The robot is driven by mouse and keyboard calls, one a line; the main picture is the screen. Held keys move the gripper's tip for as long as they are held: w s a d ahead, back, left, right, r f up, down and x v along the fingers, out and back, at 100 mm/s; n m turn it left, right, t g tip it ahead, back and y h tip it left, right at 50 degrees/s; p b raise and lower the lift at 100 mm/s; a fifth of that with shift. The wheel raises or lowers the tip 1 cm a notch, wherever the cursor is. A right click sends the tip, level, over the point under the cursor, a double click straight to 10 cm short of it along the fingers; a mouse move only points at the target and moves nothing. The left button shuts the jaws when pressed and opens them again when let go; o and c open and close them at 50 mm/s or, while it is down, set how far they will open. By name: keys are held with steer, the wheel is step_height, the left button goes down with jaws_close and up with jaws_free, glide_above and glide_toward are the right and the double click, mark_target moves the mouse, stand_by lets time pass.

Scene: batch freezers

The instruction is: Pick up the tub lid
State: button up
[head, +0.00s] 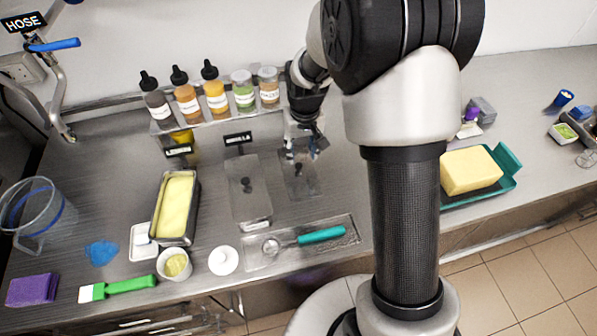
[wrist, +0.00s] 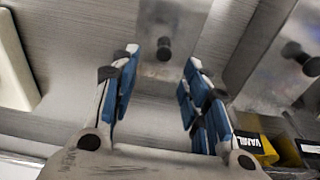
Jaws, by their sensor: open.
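Two flat steel lids with black knobs are set in the counter. One steel lid (head: 301,188) lies under my gripper (head: 303,152) in the head view, and the other lid (head: 250,205) lies to its left. In the wrist view my gripper (wrist: 161,66) is open, with blue-padded fingers and nothing between them. The black knob (wrist: 164,50) of the nearer lid (wrist: 178,18) shows in line with the gap, just past the fingertips. I cannot tell its exact height below them. The other lid (wrist: 270,75) is at the right.
Several sauce bottles (head: 186,97) and jars stand on a rack behind the lids. A long metal tub (head: 160,205) of yellow ice cream is to the left. A tray with a teal-handled scoop (head: 322,236) lies in front. A yellow block (head: 470,171) sits at the right.

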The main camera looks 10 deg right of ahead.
mark_target(299, 165)
steer(key=f, duration=0.2)
steer(key=f+b, duration=0.1)
steer(key=f, duration=0.1)
steer(key=w+f+b, duration=0.1)
steer(key=f, duration=0.1)
steer(key=shift+a+f, duration=0.3)
steer(key=shift+f, duration=0.1)
steer(key=shift+r, duration=0.1)
steer(key=shift+s, duration=0.1)
steer(key=shift+c, duration=0.3)
jaws_close()
